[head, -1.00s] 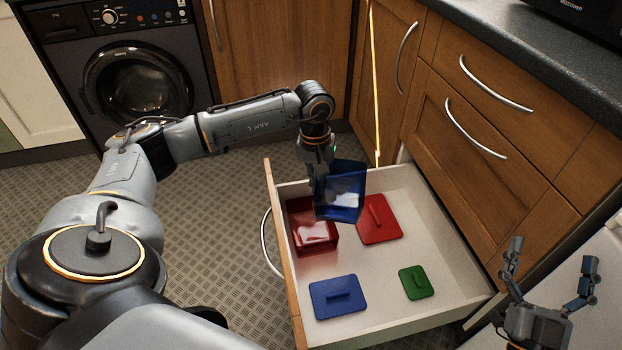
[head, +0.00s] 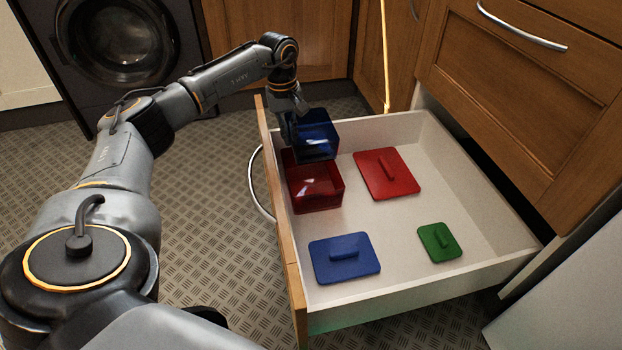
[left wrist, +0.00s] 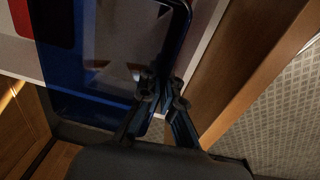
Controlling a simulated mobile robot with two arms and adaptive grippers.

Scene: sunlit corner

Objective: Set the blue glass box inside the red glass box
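The blue glass box (head: 318,138) is open-topped and hangs from my left gripper (head: 291,132), whose fingers are closed on its wall at the left side. In the left wrist view the blue box (left wrist: 80,85) fills the upper left, with the gripper's fingertips (left wrist: 166,100) pinching its edge. The red glass box (head: 316,188) sits in the open drawer by its front panel. In the head view the blue box appears just beyond the red box and overlaps its far rim; the exact height gap cannot be told. My right gripper is not in view.
The drawer (head: 440,285) also holds a red lid (head: 395,182), a blue lid (head: 330,270) and a green lid (head: 447,248), lying flat. The wooden front panel (head: 283,225) stands close left of the red box. Bare drawer floor lies between the lids.

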